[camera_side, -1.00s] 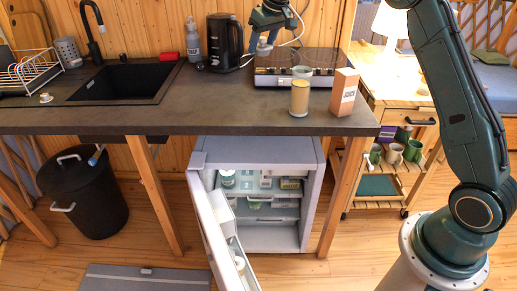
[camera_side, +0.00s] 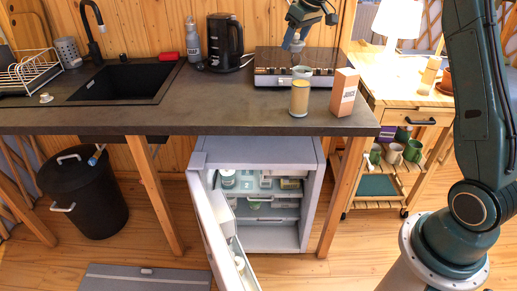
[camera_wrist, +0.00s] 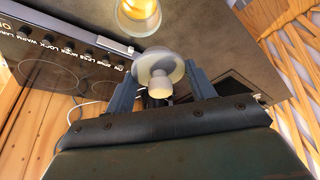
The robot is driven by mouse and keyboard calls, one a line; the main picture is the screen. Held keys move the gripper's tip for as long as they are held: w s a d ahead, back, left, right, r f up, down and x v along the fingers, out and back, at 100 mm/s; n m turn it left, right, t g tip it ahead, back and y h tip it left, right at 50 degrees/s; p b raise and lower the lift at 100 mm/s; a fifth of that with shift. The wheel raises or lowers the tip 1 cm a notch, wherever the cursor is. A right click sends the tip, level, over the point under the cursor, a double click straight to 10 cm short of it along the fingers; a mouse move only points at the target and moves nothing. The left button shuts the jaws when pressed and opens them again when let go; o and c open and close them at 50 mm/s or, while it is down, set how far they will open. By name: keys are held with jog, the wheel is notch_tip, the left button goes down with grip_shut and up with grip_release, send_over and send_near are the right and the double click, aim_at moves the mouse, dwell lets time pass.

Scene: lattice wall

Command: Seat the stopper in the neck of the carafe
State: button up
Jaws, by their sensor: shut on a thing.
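The carafe (camera_side: 299,100) stands upright on the counter in front of the hob, with amber contents in its lower part and a pale round rim above. It also shows in the wrist view (camera_wrist: 138,14) at the top edge, partly cut off. My gripper (camera_side: 298,36) is shut on the stopper (camera_side: 297,46), a pale piece with a wide disc and a smaller knob. In the wrist view the stopper (camera_wrist: 160,73) sits between the two fingers. In the side view it is above the carafe's rim, apart from it with a small gap.
A juice carton (camera_side: 344,92) stands close to the right of the carafe. The hob (camera_side: 270,78) lies behind, with a black kettle (camera_side: 225,42) and grey bottle (camera_side: 192,40) to its left. The counter left of the carafe is clear. The fridge door (camera_side: 215,230) below hangs open.

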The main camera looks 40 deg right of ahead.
aim_at(303, 43)
jog(key=shift+s+d+r, duration=0.1)
jog(key=shift+s+d, duration=0.35)
jog(key=shift+s, duration=0.2)
jog(key=shift+s+d+r, duration=0.1)
jog(key=shift+s+d, duration=0.3)
jog(key=shift+s, duration=0.2)
jog(key=shift+f, duration=0.25)
jog(key=shift+f, duration=2.4)
jog(key=shift+f, duration=0.75)
jog(key=o, duration=1.5)
jog(key=shift+r, duration=0.15)
jog(key=shift+w+v, duration=0.15)
jog(key=shift+v, duration=1.45)
jog(key=shift+w+v, duration=0.15)
jog(key=shift+v, duration=1.45)
